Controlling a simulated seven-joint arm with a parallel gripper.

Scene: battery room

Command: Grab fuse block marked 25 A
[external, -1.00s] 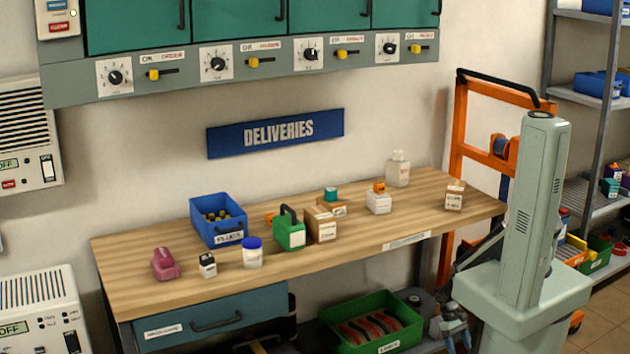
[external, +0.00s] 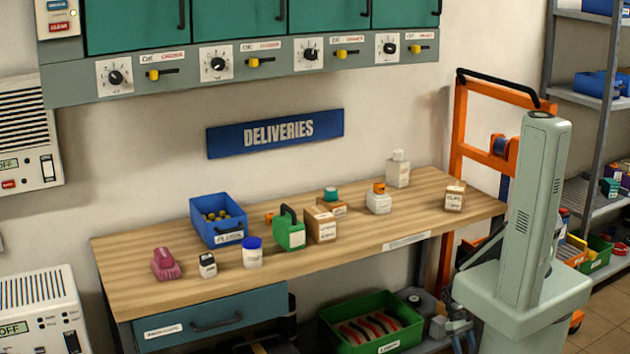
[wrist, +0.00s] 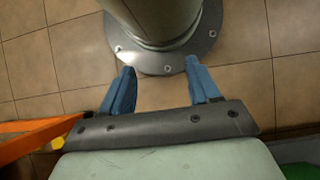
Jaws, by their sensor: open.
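I cannot make out a 25 A marking on anything in view, so I cannot tell which thing is the fuse block. Small items stand on the wooden workbench (external: 130,282), with labels too small to read: a magenta block (external: 165,264), a small white block with a black top (external: 207,265), a green block with a handle (external: 290,230), and a white block with an orange top (external: 379,200). My gripper (wrist: 160,88) is open and empty in the wrist view, its blue fingers apart above the tiled floor. In the external view it hangs low beside my base, below bench height.
A blue bin (external: 218,222) and a white jar with a blue lid (external: 252,252) stand on the bench. Cardboard boxes (external: 320,226) and a white bottle (external: 398,170) stand farther right. A green crate (external: 370,325) sits below. An orange trolley frame (external: 460,130) stands behind my arm.

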